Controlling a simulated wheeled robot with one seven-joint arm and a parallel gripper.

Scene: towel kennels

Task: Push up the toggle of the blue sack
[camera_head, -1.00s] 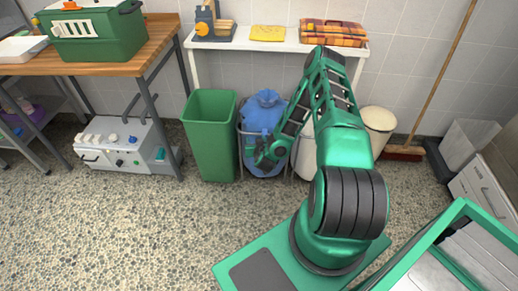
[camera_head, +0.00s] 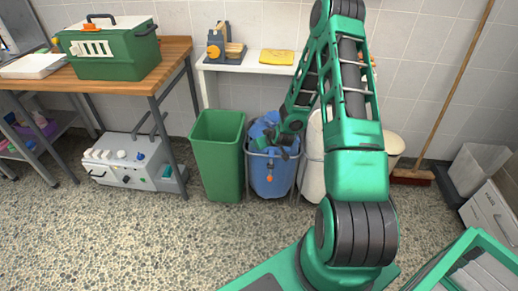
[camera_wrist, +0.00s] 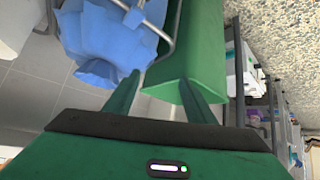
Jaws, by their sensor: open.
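The blue sack (camera_head: 270,182) hangs in a metal frame right of the green bin, with a small orange piece, likely its toggle, (camera_head: 268,178) low on its front. My gripper (camera_head: 268,144) is at the sack's upper part, above the orange piece, and hides some of the sack's top. In the wrist view the blue sack (camera_wrist: 100,45) is at upper left, beside my open, empty gripper (camera_wrist: 160,82). One finger overlaps the sack's edge there; I cannot tell if they touch. The orange piece does not show in the wrist view.
The green bin (camera_head: 217,160) stands close left of the sack; it also shows behind the fingers in the wrist view (camera_wrist: 170,65). A white sack (camera_head: 312,165) is close on the right. A white shelf (camera_head: 245,68) is above. The floor in front is clear.

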